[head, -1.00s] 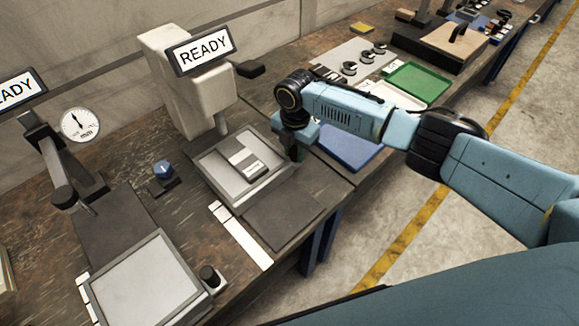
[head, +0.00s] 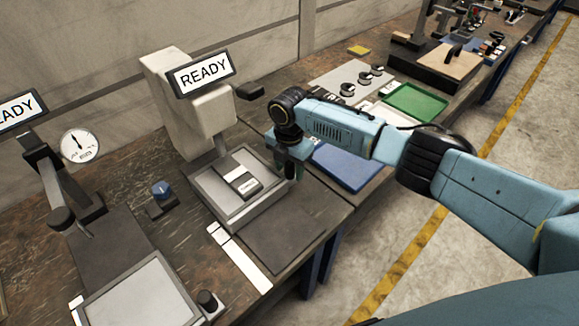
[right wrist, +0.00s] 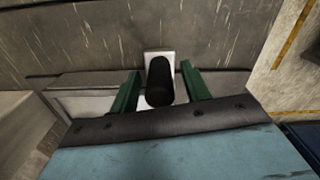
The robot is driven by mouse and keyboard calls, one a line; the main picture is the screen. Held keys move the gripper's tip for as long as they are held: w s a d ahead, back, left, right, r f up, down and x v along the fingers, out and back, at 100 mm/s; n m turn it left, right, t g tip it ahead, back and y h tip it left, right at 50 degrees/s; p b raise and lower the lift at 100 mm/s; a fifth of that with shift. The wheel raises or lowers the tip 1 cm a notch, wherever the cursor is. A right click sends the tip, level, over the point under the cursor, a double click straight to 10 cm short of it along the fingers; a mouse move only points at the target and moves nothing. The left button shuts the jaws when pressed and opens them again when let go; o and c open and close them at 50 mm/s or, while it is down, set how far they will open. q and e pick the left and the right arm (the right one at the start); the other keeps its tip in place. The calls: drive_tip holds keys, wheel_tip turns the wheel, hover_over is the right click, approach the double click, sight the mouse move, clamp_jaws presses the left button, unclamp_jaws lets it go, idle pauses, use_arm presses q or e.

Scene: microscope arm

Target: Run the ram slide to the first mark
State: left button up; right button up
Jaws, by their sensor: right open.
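A pale machine (head: 185,105) with a READY sign (head: 203,73) stands against the wall. I cannot tell for sure which part is the ram slide. My right gripper (head: 289,172) points down at the tray's right rear side. In the right wrist view its green fingers (right wrist: 159,92) are apart, on either side of a black rounded knob (right wrist: 159,80) on a light plate. Contact is not clear. My left gripper is not in view.
A black handle (head: 249,91) sticks out beside the machine. A blue tray (head: 348,167) and a green tray (head: 416,101) lie right of my gripper. A dial gauge (head: 80,146) and blue knob (head: 161,188) stand left. A dark mat (head: 278,236) leaves flat room in front.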

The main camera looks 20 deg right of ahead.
wheel_tip(320, 180, up, 7)
drive_tip(key=shift+r, duration=0.1)
idle(0.7)
